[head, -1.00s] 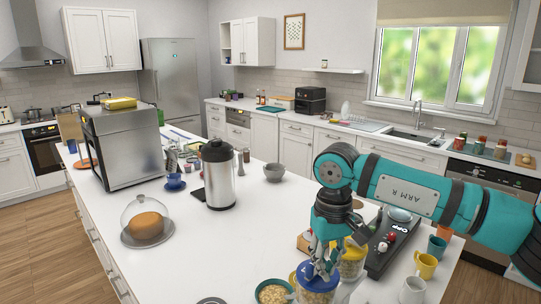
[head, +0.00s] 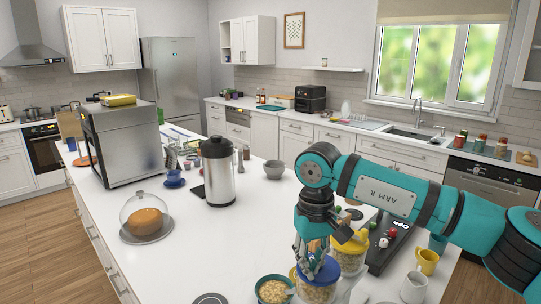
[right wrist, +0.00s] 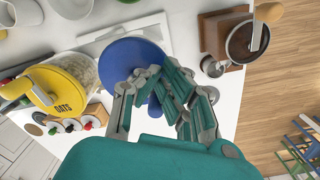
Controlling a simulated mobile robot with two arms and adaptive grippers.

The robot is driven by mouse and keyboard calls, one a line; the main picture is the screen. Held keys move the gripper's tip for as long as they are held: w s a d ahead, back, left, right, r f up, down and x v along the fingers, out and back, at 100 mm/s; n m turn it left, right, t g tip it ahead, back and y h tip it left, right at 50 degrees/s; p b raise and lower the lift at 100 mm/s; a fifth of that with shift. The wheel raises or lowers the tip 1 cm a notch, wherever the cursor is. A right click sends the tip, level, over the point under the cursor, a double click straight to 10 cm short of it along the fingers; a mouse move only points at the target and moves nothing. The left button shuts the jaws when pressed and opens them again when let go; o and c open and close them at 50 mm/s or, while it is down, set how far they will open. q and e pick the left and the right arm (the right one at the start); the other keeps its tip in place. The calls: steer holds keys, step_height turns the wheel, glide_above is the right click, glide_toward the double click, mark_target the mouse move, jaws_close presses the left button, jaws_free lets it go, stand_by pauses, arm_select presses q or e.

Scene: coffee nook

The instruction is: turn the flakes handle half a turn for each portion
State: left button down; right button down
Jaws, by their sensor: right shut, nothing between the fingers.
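A clear jar with a blue lid (head: 320,274) stands at the front of the white counter, with pale contents. My right gripper (head: 311,268) is over this lid, pointing down. In the right wrist view the blue lid (right wrist: 122,62) lies beneath my right gripper (right wrist: 158,78), whose fingers are closed with nothing between them. Whether they touch the lid or a handle I cannot tell. My left gripper is out of view.
A bowl of flakes or grains (head: 273,291) stands left of the blue-lidded jar. A dark panel with knobs (head: 386,246), a yellow mug (head: 427,261) and a white mug (head: 413,287) are to the right. The counter left of the bowl is mostly clear.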

steer(key=shift+w+a+r, duration=0.1)
steer(key=shift+w+a, duration=0.35)
steer(key=shift+w, duration=0.1)
steer(key=shift+w+a+p, duration=0.15)
steer(key=shift+w+p, duration=0.35)
steer(key=shift+w, duration=0.35)
steer(key=shift+s, duration=0.45)
step_height(320, 180, up, 7)
steer(key=p, duration=0.4)
